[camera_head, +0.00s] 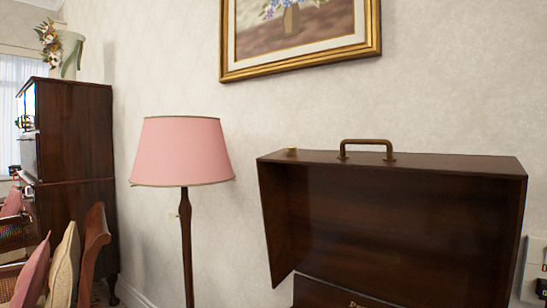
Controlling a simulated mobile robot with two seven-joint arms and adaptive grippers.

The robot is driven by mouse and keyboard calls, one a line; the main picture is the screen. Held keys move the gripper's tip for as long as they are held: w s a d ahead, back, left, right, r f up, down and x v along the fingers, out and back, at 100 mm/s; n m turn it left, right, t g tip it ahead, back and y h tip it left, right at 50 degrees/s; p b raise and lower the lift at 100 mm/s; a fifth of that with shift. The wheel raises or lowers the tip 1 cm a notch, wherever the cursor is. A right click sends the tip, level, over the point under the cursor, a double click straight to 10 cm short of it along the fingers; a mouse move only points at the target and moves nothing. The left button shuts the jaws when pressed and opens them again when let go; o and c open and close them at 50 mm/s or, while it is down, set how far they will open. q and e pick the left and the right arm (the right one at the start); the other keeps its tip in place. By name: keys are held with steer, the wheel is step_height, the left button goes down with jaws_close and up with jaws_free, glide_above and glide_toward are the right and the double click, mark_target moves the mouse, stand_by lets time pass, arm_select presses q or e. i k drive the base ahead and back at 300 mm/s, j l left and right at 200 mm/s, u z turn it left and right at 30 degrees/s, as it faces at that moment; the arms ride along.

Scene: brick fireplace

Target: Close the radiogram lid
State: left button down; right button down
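The radiogram lid (395,220) stands open at the right of the head view, a dark brown wooden box-like cover tilted up with its hollow inside facing me. A brass handle (367,145) sits on its upper edge. Below the lid, a small part of the radiogram body (325,294) shows at the bottom edge, with gold lettering partly cut off. The rest of the body is out of view. Neither of my grippers is in view.
A floor lamp with a pink shade (182,152) stands just left of the lid. A dark wooden cabinet (78,140) and chairs with cushions (62,268) are at the left. A framed painting (300,35) hangs on the wall behind.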

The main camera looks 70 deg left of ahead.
mark_target(405, 230)
steer(key=u, duration=1.75)
steer(key=j, duration=0.1)
